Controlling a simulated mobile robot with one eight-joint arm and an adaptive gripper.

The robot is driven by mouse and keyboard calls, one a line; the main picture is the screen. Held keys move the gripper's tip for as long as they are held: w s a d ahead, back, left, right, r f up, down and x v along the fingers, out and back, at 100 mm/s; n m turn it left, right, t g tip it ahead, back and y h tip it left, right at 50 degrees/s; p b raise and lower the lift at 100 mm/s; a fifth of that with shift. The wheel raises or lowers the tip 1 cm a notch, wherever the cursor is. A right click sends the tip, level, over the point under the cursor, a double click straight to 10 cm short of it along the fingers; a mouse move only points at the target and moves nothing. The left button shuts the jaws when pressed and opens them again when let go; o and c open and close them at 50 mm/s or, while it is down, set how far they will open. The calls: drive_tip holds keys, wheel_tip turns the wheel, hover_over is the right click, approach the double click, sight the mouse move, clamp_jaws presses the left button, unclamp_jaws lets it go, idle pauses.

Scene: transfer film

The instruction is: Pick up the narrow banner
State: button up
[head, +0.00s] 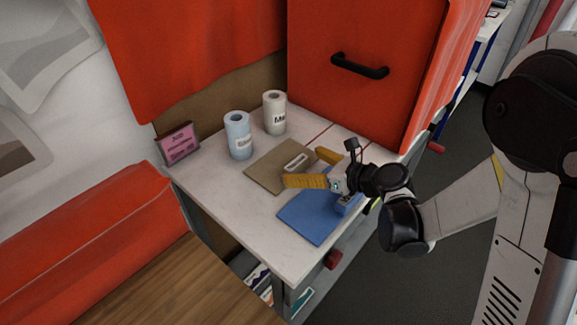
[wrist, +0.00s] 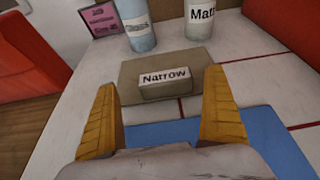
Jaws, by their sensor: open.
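The narrow banner (wrist: 165,84) is a small pale block with the word "Narrow" on its front. It lies on a brown mat (wrist: 134,67) on the white table. In the head view the banner (head: 297,162) sits just beyond my gripper (head: 305,168). My gripper is open, with its two yellow fingers apart and nothing between the tips. In the wrist view the fingers (wrist: 160,88) stand to the left and right of the banner's line, and the banner shows in the gap, farther ahead. Whether the fingertips reach its sides, I cannot tell.
A blue roll (head: 239,136) and a white roll (head: 274,113) stand upright behind the brown mat. A pink sign (head: 179,144) stands at the table's left corner. A blue mat (head: 307,219) lies in front, with a blue block (head: 347,203) by my wrist. A red panel rises behind.

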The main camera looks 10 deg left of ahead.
sight(295, 161)
drive_tip(key=b+x, duration=0.1)
drive_tip(key=x, duration=0.3)
drive_tip(key=shift+w+a+f+b, duration=0.1)
drive_tip(key=shift+w+f+b, duration=0.1)
drive_tip(key=shift+w+b, duration=0.2)
drive_tip(key=shift+r, duration=0.1)
drive_tip(key=c, duration=1.3)
drive_tip(key=shift+c, duration=0.2)
